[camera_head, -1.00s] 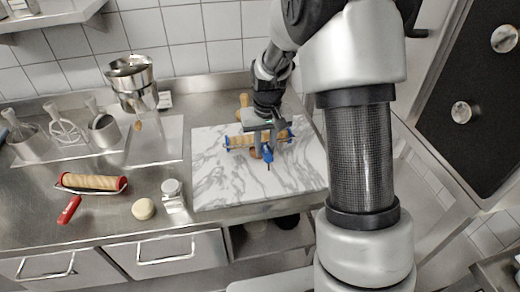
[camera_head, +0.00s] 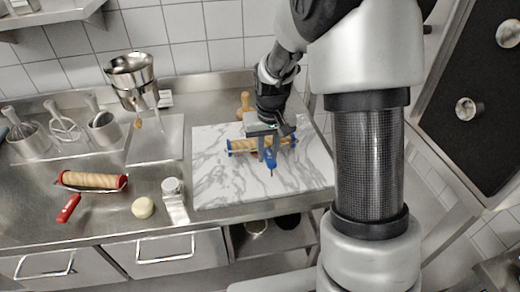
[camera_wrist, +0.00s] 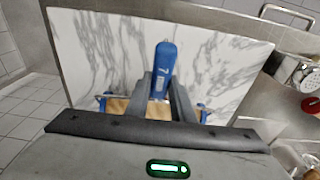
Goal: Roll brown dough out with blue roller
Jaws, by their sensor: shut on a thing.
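The blue roller (camera_head: 241,146) has a pale wooden cylinder, blue end brackets and a blue handle. My gripper (camera_head: 267,143) is shut on its handle, which also shows between the fingers in the wrist view (camera_wrist: 164,68). The roller is over the white marble board (camera_head: 215,180), and its handle points toward the board's front. The brown dough is almost wholly hidden behind the roller and gripper. I cannot tell whether the roller touches it. In the wrist view, the fingers cover part of the wooden cylinder (camera_wrist: 117,106).
A red-handled roller (camera_head: 93,181), a pale dough ball (camera_head: 143,207) and a glass shaker (camera_head: 173,194) are on the steel counter to the left. A wooden object (camera_head: 245,102) is behind the board. The board's left half is clear.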

